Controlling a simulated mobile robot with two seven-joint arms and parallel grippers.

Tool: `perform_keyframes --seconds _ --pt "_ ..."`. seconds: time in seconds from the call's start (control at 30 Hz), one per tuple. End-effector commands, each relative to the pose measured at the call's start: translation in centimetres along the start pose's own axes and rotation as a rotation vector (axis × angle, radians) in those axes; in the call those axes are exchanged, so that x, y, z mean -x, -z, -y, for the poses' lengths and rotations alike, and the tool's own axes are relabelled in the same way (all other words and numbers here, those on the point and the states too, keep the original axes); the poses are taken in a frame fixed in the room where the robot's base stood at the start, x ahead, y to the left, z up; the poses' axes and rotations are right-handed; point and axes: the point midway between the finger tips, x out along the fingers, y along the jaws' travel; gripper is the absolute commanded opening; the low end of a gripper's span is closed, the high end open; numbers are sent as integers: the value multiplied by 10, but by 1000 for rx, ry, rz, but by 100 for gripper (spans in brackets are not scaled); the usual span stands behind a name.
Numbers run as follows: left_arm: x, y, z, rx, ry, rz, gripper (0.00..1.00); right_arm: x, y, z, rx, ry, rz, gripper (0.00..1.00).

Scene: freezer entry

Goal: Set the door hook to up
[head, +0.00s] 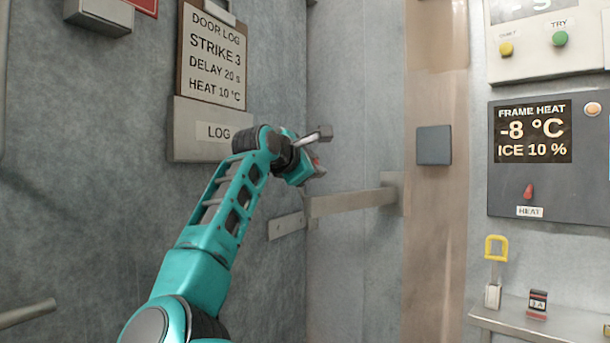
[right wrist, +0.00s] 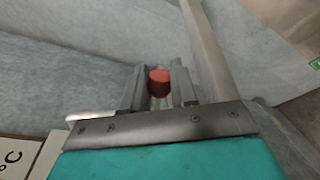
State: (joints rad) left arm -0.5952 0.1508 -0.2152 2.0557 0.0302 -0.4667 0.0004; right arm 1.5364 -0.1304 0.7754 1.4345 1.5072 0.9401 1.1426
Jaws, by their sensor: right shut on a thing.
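A flat pale metal bar (head: 350,202), which looks like the door hook, lies nearly level across the pale panel, between a small plate (head: 287,226) on the left and a bracket (head: 393,190) at the door frame. My right gripper (head: 318,152) is in front of the panel, above the bar's left part in the picture. It is shut on a small red knob (right wrist: 158,82), which sits between the fingers in the right wrist view. A long pale bar (right wrist: 208,50) runs just beside the fingers there. Whether the knob belongs to the bar is hidden. My left gripper is not in view.
A door log board (head: 213,55) with a grey log box (head: 215,143) is on the left wall, close to my right arm. A heat panel (head: 535,185) is on the right, above a metal shelf (head: 560,325) with a yellow padlock-like thing (head: 495,247).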

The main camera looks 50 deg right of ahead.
Motion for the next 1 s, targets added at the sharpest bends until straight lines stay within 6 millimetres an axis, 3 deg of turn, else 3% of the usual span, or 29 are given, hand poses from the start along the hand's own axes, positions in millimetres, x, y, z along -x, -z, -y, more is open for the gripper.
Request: perform_keyframes --seconds 0.3,0.87,0.9,1.0 --pt "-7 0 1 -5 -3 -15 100 -1 -6 10 -127 -3 -19 0" --pt "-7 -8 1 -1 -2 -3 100 -1 -8 12 -156 -2 -25 0" --pt "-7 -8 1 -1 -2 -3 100 -1 -8 12 -156 -2 -25 30" --pt "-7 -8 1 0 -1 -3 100 -1 -8 11 -155 -3 -24 40"
